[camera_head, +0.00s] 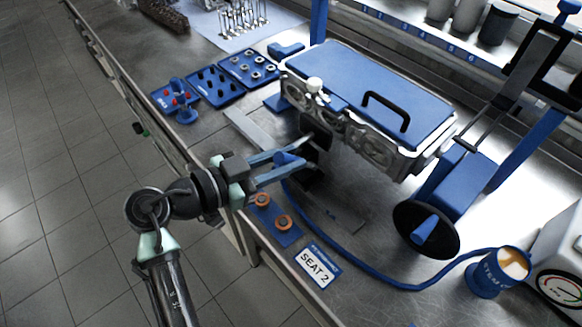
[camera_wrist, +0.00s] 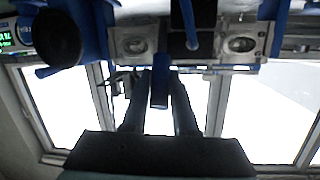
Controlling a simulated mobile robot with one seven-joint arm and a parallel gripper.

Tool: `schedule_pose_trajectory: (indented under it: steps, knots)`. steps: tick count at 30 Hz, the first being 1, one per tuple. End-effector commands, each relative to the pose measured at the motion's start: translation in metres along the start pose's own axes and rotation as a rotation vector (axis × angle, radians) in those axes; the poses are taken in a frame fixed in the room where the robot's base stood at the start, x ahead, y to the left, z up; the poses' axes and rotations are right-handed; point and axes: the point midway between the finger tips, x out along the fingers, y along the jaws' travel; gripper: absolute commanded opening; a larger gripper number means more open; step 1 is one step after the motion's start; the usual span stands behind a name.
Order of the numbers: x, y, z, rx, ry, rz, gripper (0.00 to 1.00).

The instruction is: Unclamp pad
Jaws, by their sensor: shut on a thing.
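My gripper (camera_head: 304,160) reaches in from the left, low in front of the blue-topped engine part (camera_head: 365,85). Its two fingers are shut on a small blue handle (camera_head: 288,159). The wrist view shows the blue handle (camera_wrist: 160,88) between the dark fingers (camera_wrist: 160,100). A dark pad (camera_head: 316,130) stands just beyond the fingertips, by the near side of the engine part. A dark square (camera_wrist: 191,42), probably the pad, shows in the wrist view between two round ports. The fingers partly hide the pad's lower part, and I cannot tell whether it touches the engine part.
A blue hose (camera_head: 345,265) curves across the bench to a blue cup (camera_head: 500,272). A black disc (camera_head: 425,230) stands at right. Orange rings (camera_head: 283,221) lie on a blue tray near the front edge. Blue trays (camera_head: 212,85) lie farther back. The bench is bare between hose and disc.

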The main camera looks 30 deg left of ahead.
Motion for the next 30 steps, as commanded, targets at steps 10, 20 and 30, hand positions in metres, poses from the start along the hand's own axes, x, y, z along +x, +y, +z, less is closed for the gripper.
schedule_pose_trajectory:
  steps: [10, 20, 30]
  knots:
    - [-0.0032, 0.0013, 0.0053, 0.009, 0.069, -0.011, 0.00]
    - [-0.0038, 0.0014, 0.0045, 0.008, 0.074, -0.011, 0.00]
    - [-0.0037, 0.0016, 0.0053, 0.007, 0.072, -0.011, 0.57]
